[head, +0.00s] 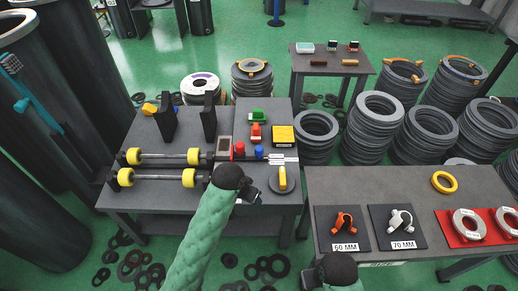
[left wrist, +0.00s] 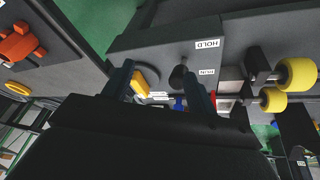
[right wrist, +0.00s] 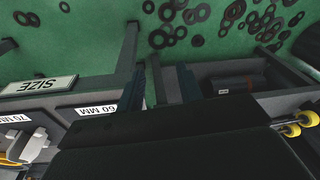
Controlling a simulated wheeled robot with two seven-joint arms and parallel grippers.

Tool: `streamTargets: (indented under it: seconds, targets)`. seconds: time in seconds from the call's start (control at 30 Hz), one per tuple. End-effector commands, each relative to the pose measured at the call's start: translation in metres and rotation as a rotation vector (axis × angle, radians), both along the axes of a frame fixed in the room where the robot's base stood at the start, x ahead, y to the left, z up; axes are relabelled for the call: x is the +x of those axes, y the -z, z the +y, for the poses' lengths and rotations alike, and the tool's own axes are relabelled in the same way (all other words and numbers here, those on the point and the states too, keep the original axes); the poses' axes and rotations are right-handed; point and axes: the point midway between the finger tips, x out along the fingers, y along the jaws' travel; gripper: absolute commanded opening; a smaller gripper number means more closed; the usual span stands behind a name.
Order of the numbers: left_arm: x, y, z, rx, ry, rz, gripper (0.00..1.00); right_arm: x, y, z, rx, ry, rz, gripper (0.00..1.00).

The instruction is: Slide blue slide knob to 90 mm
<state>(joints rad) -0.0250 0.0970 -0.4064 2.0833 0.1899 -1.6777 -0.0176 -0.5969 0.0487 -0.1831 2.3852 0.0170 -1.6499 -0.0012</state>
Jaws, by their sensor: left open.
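The blue slide knob (head: 259,151) stands on the left table, beside white scale strips (head: 284,158). In the left wrist view a small part of the blue knob (left wrist: 179,104) shows beyond the fingers, near the white strips (left wrist: 158,95); its reading is too small to tell. My left gripper (head: 250,191) is open and empty, on the near side of the knob and apart from it. It also shows in the left wrist view (left wrist: 160,82), with a black knob between the fingers in the picture. My right gripper (right wrist: 161,82) is open and empty, low by the right table's front edge.
A red knob (head: 239,149) is left of the blue one. A yellow handle (head: 282,178) on a round dial is close to my left gripper. Yellow-ended bars (head: 165,158) lie left. The right table (head: 345,183) carries size pads, clamps and rings.

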Motion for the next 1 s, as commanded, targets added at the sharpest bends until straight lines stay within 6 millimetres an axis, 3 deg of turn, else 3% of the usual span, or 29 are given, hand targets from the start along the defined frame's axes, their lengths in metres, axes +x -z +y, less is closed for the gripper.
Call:
streamTargets:
  seconds: [0.03,0.23,0.53,0.73,1.0]
  targets:
    - [0.019,-0.006,-0.007,0.005,0.02,-0.012,0.58,0.004,-0.001,0.0,0.0,-0.001,-0.004,0.36]
    - [0.075,-0.012,-0.039,0.028,0.111,-0.012,0.58,0.008,0.0,-0.001,-0.002,-0.001,-0.012,0.36]
    - [0.151,0.005,-0.072,0.1,0.241,0.066,0.58,0.005,0.018,-0.002,-0.008,-0.004,-0.002,0.36]
    - [0.204,0.014,-0.072,0.17,0.287,0.131,0.58,0.006,0.028,-0.001,-0.008,-0.003,-0.002,0.36]
    - [0.265,0.014,-0.049,0.25,0.297,0.201,0.58,0.008,0.041,0.001,-0.006,-0.001,0.0,0.36]
